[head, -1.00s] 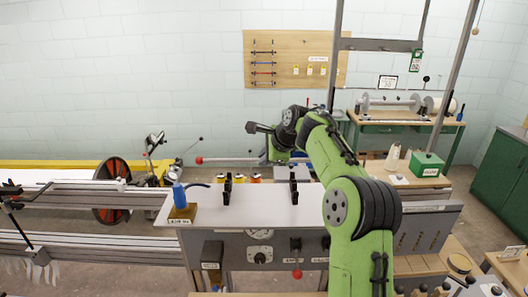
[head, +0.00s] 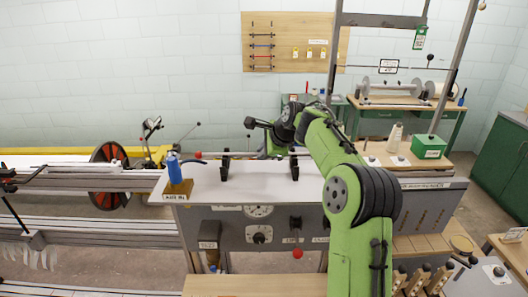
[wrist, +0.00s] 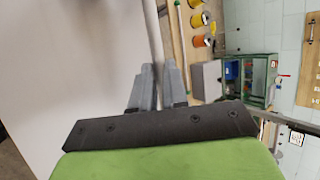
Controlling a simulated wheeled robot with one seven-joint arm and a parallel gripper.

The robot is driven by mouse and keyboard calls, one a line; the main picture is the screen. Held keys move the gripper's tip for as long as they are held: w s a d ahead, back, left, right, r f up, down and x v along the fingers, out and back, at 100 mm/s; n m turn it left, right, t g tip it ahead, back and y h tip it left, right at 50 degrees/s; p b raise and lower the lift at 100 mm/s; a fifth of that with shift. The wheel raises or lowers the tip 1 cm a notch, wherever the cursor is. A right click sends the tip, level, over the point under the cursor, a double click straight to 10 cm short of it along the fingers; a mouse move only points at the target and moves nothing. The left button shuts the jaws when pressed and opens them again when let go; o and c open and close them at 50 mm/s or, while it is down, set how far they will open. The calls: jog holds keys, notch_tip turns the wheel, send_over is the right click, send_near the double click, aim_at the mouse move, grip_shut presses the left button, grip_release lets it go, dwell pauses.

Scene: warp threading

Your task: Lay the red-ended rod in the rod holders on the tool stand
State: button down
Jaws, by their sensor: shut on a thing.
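The tool stand (head: 260,181) has a white top carrying two upright black rod holders, one at left (head: 225,166) and one at right (head: 294,167). The red-ended rod (head: 240,154) is roughly level at the stand's far side, its red end (head: 198,155) left of the left holder. In the head view the rod appears near the holders' tops; I cannot tell whether it touches them. My gripper (wrist: 158,68) is shut on the rod, which runs up between the fingers in the wrist view. My arm hides the rod's right part in the head view.
A pegboard (head: 291,42) with several rods hangs on the back wall. Several coloured spools (wrist: 197,20) show beyond the top in the wrist view. The top between the holders is clear.

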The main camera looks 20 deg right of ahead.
jog(key=shift+f+b, duration=0.3)
jog(key=shift+f, duration=0.1)
jog(key=c, duration=1.1)
grip_release()
jog(key=v, duration=1.5)
jog(key=shift+s+r, duration=0.25)
jog(key=shift+r, duration=0.1)
